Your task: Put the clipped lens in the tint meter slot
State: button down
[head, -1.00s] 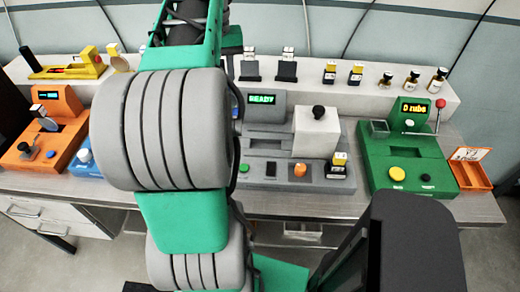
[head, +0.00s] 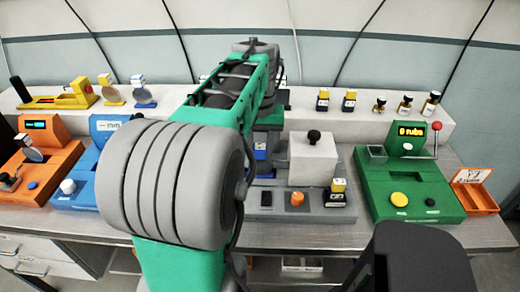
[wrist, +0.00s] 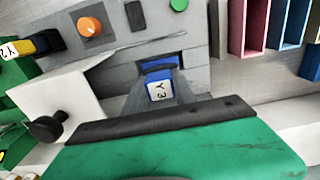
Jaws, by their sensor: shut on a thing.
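My gripper (wrist: 160,100) is shut on a small blue clip with a white face marked "Y 3" (wrist: 160,91). It is in front of the grey machine (wrist: 118,55); whether the held piece touches it I cannot tell. In the head view a blue-and-white piece (head: 261,151) shows below my arm at the grey machine (head: 330,206). Round clipped lenses stand on the back shelf, one with a yellow clip (head: 110,93) and one with a blue clip (head: 143,96); another lens (head: 33,155) is on the orange device (head: 62,160). No device is legibly marked tint meter.
A blue device (head: 106,122) stands left of my arm. A white block with a black knob (head: 313,160) adjoins the grey machine. A green device (head: 400,175) and orange tray (head: 476,199) are at right.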

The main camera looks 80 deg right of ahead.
jog(key=c, duration=1)
grip_release()
jog(key=shift+f, duration=0.1)
notch_tip(320, 180, up, 12)
jog(key=w+a+f+n+t+h, duration=0.1)
jog(key=w+a+f+n, duration=0.3)
jog(key=w+a, duration=0.55)
jog(key=w+a+f+n, duration=0.35)
jog(key=w+a, duration=0.25)
jog(key=w, duration=0.7)
jog(key=w+a+f+n, duration=0.1)
jog(key=a+f, duration=0.3)
jog(key=a, duration=0.4)
jog(key=a+f+n+t, duration=0.1)
jog(key=a+f+n, duration=0.2)
jog(key=a, duration=0.6)
jog(key=w+a+f+n+t+y+p, duration=0.1)
jog(key=a+f+n, duration=0.3)
jog(key=a, duration=0.5)
jog(key=shift+w+f, duration=0.3)
